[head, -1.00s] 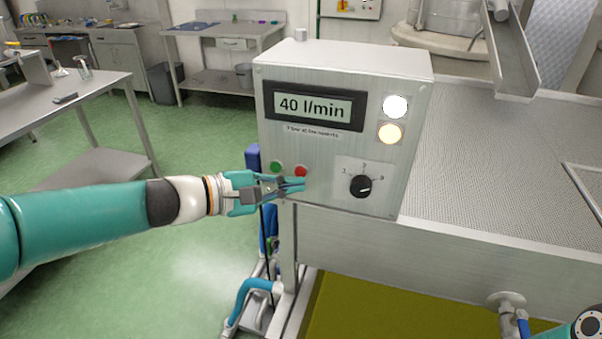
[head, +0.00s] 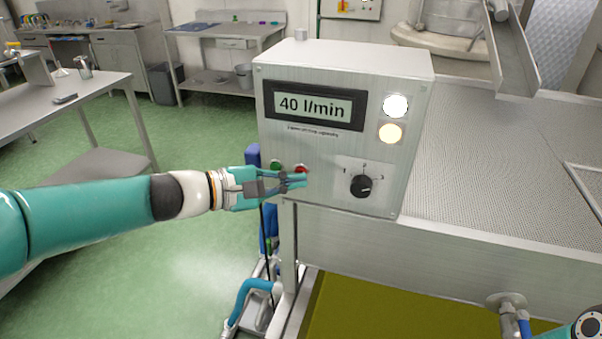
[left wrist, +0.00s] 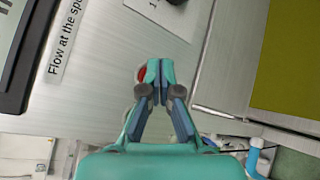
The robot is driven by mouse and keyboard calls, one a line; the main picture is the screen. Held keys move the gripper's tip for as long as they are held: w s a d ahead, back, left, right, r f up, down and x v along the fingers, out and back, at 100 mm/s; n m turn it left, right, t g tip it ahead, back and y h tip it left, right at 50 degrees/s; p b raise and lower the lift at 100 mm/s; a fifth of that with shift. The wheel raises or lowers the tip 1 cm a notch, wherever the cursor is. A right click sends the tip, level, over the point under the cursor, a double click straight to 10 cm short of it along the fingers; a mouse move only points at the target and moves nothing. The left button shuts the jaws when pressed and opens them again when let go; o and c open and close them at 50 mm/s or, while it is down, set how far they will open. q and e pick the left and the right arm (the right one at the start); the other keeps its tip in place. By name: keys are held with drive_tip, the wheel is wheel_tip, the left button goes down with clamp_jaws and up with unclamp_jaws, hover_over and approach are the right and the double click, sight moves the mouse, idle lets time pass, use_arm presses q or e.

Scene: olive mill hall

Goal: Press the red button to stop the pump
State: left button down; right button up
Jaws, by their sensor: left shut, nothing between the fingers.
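The red button (head: 301,169) is on the front of the metal control box (head: 300,215), to the right of the green button (head: 276,166). My left gripper (head: 304,180) is shut and empty, its fingertips just below and in front of the red button, covering its lower part. In the left wrist view the red button (left wrist: 142,74) shows partly behind the shut fingertips (left wrist: 158,64), at their left side. I cannot tell whether the tips touch it. The display (head: 313,106) reads 40 l/min. My right gripper is not clearly in view.
A black rotary knob (head: 361,186) is on the box to the right of the buttons. A perforated metal surface (head: 480,170) extends right. Pipes and hoses (head: 250,290) stand below.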

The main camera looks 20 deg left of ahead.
use_arm(q)
drive_tip(key=shift+w, duration=0.25)
drive_tip(key=shift+s, duration=0.1)
idle(0.5)
drive_tip(key=shift+s+b, duration=0.45)
drive_tip(key=shift+s, duration=0.2)
drive_tip(key=shift+s, duration=0.1)
drive_tip(key=s+b, duration=0.1)
drive_tip(key=s, duration=0.4)
drive_tip(key=shift+b, duration=0.3)
drive_tip(key=shift+w+a, duration=0.1)
drive_tip(key=shift+w, duration=0.05)
